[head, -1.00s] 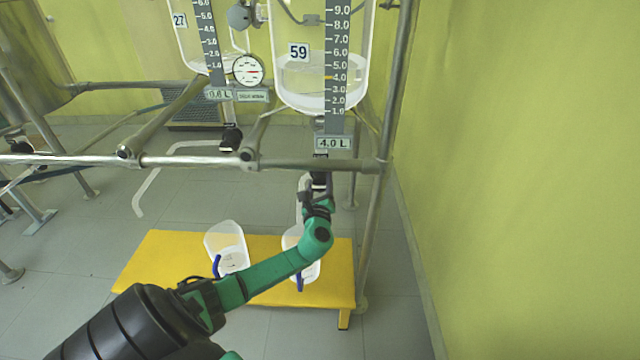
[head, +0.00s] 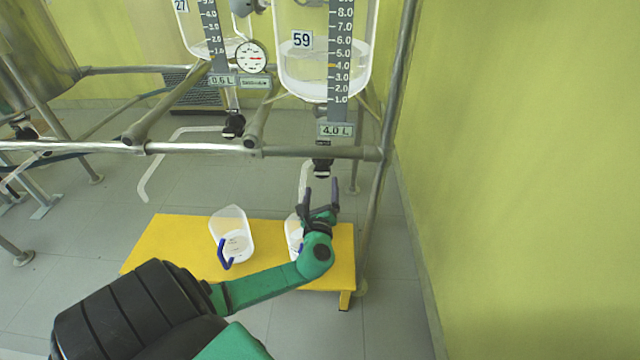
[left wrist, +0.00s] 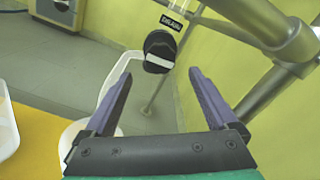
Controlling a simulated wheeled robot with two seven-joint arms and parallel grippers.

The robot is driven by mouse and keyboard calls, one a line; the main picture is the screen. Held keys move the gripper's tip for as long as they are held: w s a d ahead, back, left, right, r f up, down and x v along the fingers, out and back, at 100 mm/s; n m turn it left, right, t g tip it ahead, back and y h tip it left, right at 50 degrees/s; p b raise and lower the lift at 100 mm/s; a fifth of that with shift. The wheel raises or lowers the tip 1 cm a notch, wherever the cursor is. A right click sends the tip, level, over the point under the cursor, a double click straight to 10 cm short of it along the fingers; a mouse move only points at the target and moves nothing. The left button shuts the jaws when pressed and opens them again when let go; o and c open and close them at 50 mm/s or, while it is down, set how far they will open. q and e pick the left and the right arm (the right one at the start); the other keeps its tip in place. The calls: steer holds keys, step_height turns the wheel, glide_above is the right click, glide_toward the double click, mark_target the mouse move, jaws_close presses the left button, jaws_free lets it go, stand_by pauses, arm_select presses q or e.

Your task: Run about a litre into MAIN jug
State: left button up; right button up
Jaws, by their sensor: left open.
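A glass vessel marked 59 (head: 290,68) holds clear liquid, with a scale beside it and a 4.0 L display (head: 336,130) below. Under it is a black valve knob (head: 323,166), large in the left wrist view (left wrist: 159,50) with a pale bar across it. My left gripper (head: 321,187) is open and empty just below the knob, its fingers apart from it. One clear jug (head: 233,240) with a blue handle stands on the yellow bench. A second jug (head: 292,232) is partly hidden behind my left arm. I cannot read which jug is MAIN. My right gripper is out of view.
Vessel 27 (head: 190,30) hangs left, with a 0.6 L display (head: 222,81), a round gauge (head: 252,57) and its own black valve (head: 233,124). A metal rail (head: 200,148) and post (head: 386,130) frame the vessels. The yellow bench (head: 165,250) has free room at its left.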

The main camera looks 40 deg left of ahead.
arm_select(q)
steer(key=v, duration=0.6)
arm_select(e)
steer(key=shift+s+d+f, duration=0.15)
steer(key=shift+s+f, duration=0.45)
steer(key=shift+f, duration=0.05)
arm_select(q)
steer(key=shift+s+d, duration=0.1)
